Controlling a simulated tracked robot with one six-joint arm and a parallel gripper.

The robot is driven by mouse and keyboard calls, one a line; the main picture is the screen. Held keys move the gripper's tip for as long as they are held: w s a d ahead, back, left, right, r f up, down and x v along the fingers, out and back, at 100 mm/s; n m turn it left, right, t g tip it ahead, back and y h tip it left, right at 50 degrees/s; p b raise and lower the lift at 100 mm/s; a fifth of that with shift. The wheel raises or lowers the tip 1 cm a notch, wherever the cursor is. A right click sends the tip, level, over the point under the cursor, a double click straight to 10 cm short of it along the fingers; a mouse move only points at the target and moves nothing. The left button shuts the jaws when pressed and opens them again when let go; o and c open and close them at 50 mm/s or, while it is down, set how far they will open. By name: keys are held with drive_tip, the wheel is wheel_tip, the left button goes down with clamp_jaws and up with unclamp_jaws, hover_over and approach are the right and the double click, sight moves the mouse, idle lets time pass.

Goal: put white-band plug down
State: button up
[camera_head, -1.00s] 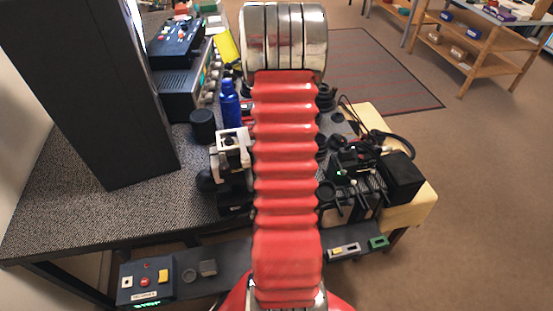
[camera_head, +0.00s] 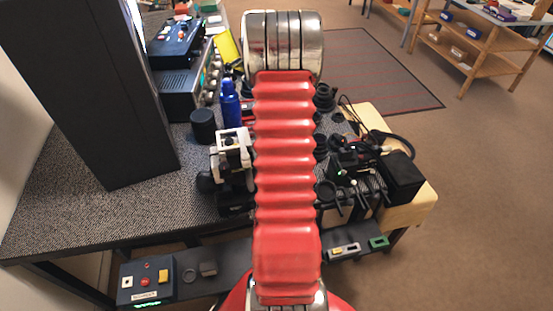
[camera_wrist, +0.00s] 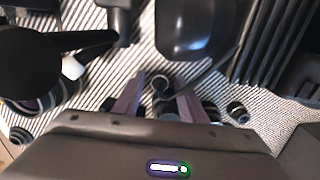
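In the wrist view my gripper (camera_wrist: 160,82) reaches in from the bottom, with its two purplish fingers spread apart. A small dark round plug (camera_wrist: 160,86) with a paler rim stands between the fingertips, and gaps show on both sides of it. I cannot tell for certain that it is the white-band plug. Similar dark plugs with light bands stand on the striped mat (camera_wrist: 95,75), one to the right (camera_wrist: 238,112) and others at the left. In the head view my red arm hides the gripper and the plug.
In the wrist view a black bin-like part (camera_wrist: 195,35) and ribbed black part (camera_wrist: 272,40) lie close beyond the fingers. A large dark round part (camera_wrist: 25,62) is at the left. In the head view a blue bottle (camera_head: 230,105) stands left of my arm.

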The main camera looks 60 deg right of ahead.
wheel_tip(320, 180, up, 12)
idle(0.8)
idle(0.5)
